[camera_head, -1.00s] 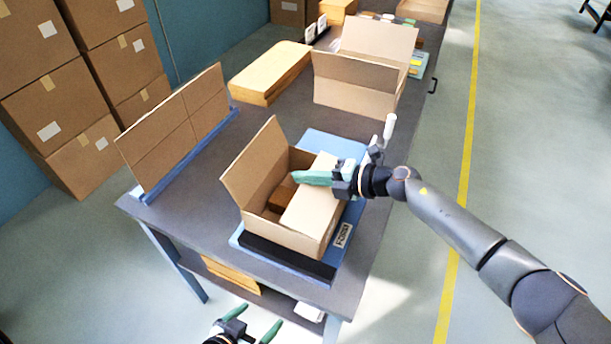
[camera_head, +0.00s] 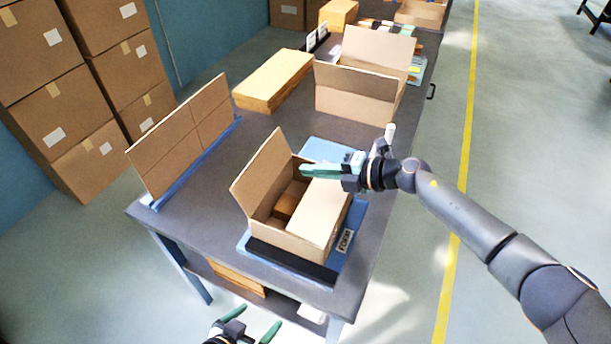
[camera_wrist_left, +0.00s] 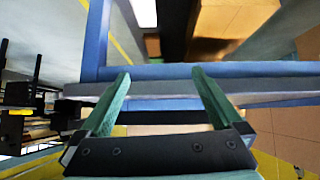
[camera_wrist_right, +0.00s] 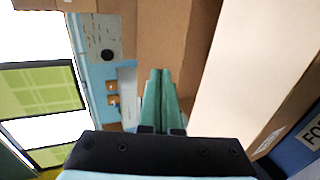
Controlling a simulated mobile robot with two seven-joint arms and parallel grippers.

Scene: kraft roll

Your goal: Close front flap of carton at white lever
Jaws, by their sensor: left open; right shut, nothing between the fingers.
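The open carton (camera_head: 285,240) sits on a blue plate (camera_head: 357,208) at the near end of the table. Its left flap (camera_head: 262,172) stands up, leaning outward. Its right flap (camera_head: 320,215) is folded over the right part of the opening. A brown item (camera_head: 287,203) shows inside. The white lever (camera_head: 390,132) stands just behind my right gripper (camera_head: 303,170). That gripper is shut and empty, over the carton's far side; its fingers also show in the right wrist view (camera_wrist_right: 160,78), left of the pale flap. My left gripper (camera_head: 262,317) is open and empty, below the table's near edge.
A second open carton (camera_head: 355,95) stands farther back on the table. A tall cardboard panel (camera_head: 185,135) stands at the left edge, and a flat cardboard stack (camera_head: 273,80) lies behind. A black bar (camera_head: 290,262) borders the carton's near side.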

